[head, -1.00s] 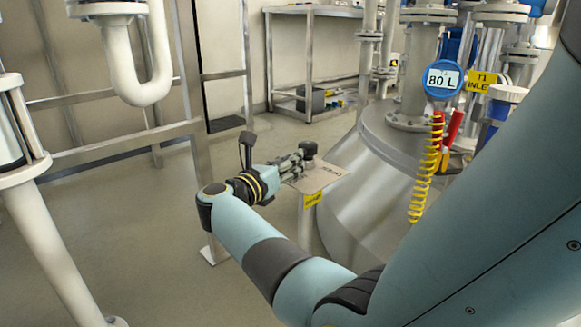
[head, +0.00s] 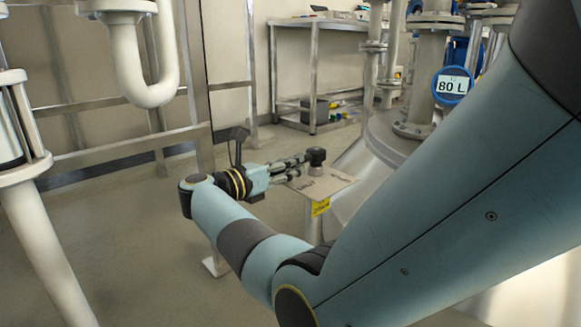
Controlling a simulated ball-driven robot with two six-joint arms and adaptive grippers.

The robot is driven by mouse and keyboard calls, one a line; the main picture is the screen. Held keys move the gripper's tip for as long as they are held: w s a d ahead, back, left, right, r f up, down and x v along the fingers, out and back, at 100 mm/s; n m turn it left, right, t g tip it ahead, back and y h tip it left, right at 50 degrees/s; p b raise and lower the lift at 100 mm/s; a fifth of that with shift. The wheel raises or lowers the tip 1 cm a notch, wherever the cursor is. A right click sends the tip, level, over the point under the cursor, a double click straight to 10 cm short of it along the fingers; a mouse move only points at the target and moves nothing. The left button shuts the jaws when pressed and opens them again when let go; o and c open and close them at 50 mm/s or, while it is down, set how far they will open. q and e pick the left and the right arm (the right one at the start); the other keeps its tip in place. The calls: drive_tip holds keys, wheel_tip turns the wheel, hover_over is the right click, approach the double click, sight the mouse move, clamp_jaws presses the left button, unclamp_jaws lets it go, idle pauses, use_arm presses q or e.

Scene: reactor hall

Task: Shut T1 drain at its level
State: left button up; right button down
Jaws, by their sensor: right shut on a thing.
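A small metal panel (head: 327,187) stands on a post at mid picture, with a black knob (head: 316,156) on top and a yellow tag (head: 320,207) on its front edge. The tag's writing is too small to read. My right gripper (head: 304,164) reaches in from the left of the panel, its fingers shut on the black knob. The metal tank (head: 385,140) is behind, partly hidden by my right arm. A round blue gauge (head: 452,85) above it reads 80 L. My left gripper is not in view.
A metal bench (head: 315,75) with a lower shelf stands at the back. White pipes (head: 125,60) and a pale post (head: 45,240) stand at the left, with a metal rail frame behind. The floor (head: 120,225) left of the panel is clear.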

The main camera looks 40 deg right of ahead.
drive_tip(key=shift+w+a, duration=0.1)
drive_tip(key=shift+w, duration=0.1)
drive_tip(key=c, duration=1.1)
unclamp_jaws()
drive_tip(key=shift+f, duration=0.1)
drive_tip(key=shift+c, duration=0.2)
drive_tip(key=shift+a, duration=0.1)
drive_tip(key=s+a, duration=0.1)
drive_tip(key=a, duration=0.6)
drive_tip(key=shift+a, duration=0.2)
